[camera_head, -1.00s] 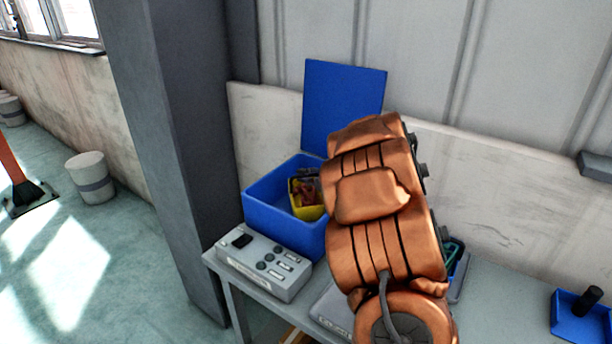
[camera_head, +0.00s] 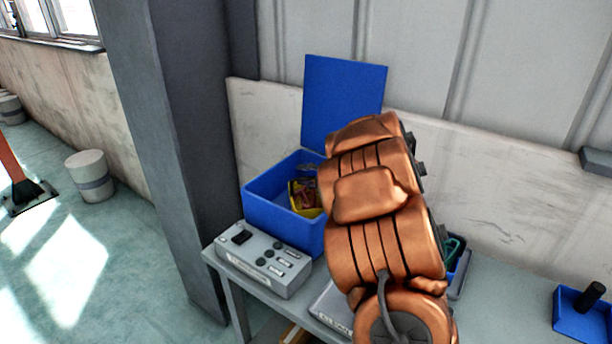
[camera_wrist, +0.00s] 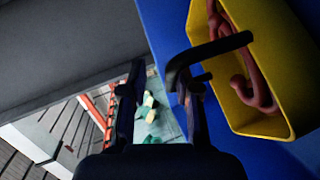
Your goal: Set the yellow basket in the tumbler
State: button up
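The yellow basket (camera_head: 305,196) with reddish parts in it is inside the open blue tumbler (camera_head: 275,219), mostly hidden behind my arm in the head view. In the wrist view the basket (camera_wrist: 284,95) is at the right, with a pinkish part inside and a black handle bar (camera_wrist: 222,48) over its near side. Blue tumbler wall (camera_wrist: 165,30) shows beside it. My gripper (camera_wrist: 162,80) has its two dark fingers apart, with the floor visible between them. The handle's end overlaps the right fingertip; I cannot tell whether they touch. Whether the basket rests on the tumbler's floor is hidden.
A grey control box (camera_head: 262,259) stands on the bench in front of the tumbler. The tumbler's blue lid (camera_head: 343,100) stands up behind it. A blue tray (camera_head: 582,318) with a black cylinder is at the far right. A pillar (camera_head: 195,150) rises close on the left.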

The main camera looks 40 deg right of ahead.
jog(key=shift+o, duration=0.3)
jog(key=shift+r, duration=0.15)
jog(key=shift+r+p, duration=0.55)
jog(key=shift+s+d+r, duration=0.1)
jog(key=shift+s, duration=0.05)
jog(key=b+v, duration=0.2)
jog(key=v, duration=0.9)
jog(key=shift+s, duration=0.35)
jog(key=shift+w, duration=0.1)
